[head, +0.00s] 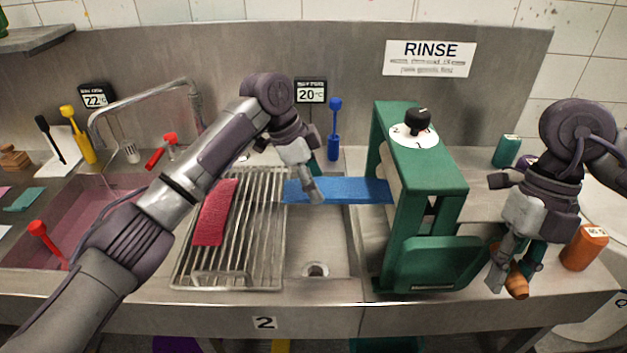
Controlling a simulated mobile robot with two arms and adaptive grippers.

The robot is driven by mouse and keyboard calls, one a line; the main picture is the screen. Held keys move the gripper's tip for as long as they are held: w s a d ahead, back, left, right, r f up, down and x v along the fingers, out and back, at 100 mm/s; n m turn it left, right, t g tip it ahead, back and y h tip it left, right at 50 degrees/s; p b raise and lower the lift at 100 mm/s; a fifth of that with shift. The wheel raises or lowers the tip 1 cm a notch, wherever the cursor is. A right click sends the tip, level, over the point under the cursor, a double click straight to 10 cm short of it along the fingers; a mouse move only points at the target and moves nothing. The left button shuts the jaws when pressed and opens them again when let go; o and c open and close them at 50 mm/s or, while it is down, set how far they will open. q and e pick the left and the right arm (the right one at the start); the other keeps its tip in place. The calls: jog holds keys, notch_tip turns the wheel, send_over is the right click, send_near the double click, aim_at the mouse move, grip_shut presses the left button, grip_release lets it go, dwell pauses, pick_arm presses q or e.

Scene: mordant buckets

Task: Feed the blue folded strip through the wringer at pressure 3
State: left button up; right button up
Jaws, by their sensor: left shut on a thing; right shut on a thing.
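The blue folded strip (355,190) lies flat and level, its right end at the rollers of the green wringer (421,165). Whether the end is between the rollers is hidden by the frame. My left gripper (314,191) is shut on the strip near its left end. The wringer's black pressure knob (418,119) sits on a white dial (413,134) on top; a 2 shows, but I cannot read the setting. My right gripper (506,277) is shut on the wooden crank handle (517,285) at the wringer's right side.
A red strip (214,213) lies on the wire rack (261,245) left of the sink drain (315,270). A pink-filled basin (95,215) is at left under a faucet (140,100).

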pick_arm(q)
jog(key=shift+d, duration=0.2)
pick_arm(e)
jog(key=shift+d+f+y, duration=0.15)
jog(key=shift+d+y, duration=0.55)
jog(key=shift+y, duration=0.2)
